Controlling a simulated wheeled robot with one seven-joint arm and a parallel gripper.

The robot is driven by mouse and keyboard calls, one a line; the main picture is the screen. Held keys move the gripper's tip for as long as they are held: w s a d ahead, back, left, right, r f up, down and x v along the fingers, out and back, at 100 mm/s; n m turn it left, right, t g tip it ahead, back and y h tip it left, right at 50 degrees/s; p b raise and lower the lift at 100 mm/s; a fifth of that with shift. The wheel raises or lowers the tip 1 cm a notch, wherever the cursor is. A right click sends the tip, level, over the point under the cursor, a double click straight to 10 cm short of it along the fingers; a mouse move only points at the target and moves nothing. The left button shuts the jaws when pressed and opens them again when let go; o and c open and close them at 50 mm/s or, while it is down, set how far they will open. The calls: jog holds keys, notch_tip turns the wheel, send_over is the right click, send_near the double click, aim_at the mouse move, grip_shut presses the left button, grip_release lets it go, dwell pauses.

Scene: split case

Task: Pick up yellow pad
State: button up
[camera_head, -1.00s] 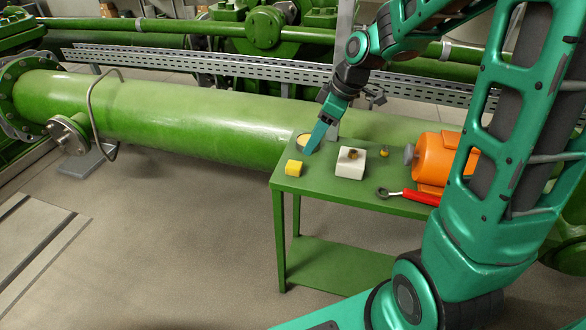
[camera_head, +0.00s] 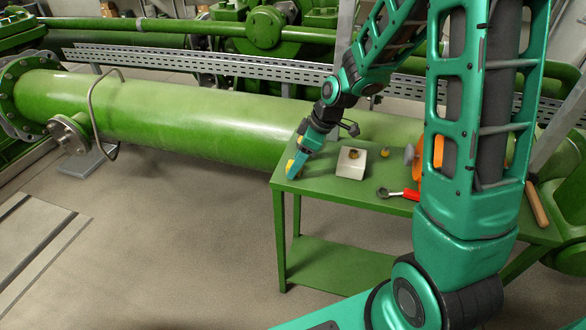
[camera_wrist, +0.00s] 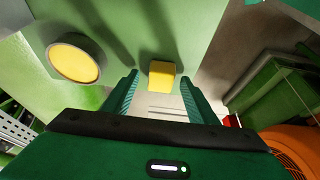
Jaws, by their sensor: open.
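A small yellow block (camera_wrist: 162,74) lies on the green table, ahead of my fingers in the wrist view. In the head view the yellow block (camera_head: 290,166) is partly hidden behind my gripper, near the table's left end. The frames do not label which one is the pad. My gripper (camera_wrist: 161,78) is open and empty, its fingertips spread either side of the block. I cannot tell exactly how high they are.
An orange motor (camera_wrist: 290,148) is behind my arm. A green pipe (camera_head: 180,120) runs behind the green table (camera_head: 330,188).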

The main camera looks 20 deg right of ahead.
aim_at(290, 163)
jog(key=shift+a+f, duration=0.1)
jog(key=shift+f, duration=0.1)
jog(key=c, duration=1.1)
jog(key=shift+r, duration=0.15)
notch_tip(290, 163, up, 4)
jog(key=shift+w+r, duration=0.1)
jog(key=s+a+r, duration=0.2)
jog(key=a, duration=0.1)
jog(key=s+a+r, duration=0.2)
jog(key=s+a, duration=0.1)
jog(key=s+a+r, duration=0.2)
jog(key=a, duration=0.1)
jog(key=shift+s+r, duration=0.25)
jog(key=shift+r, duration=0.05)
jog(key=shift+o, duration=1)
jog(key=shift+c, duration=0.6)
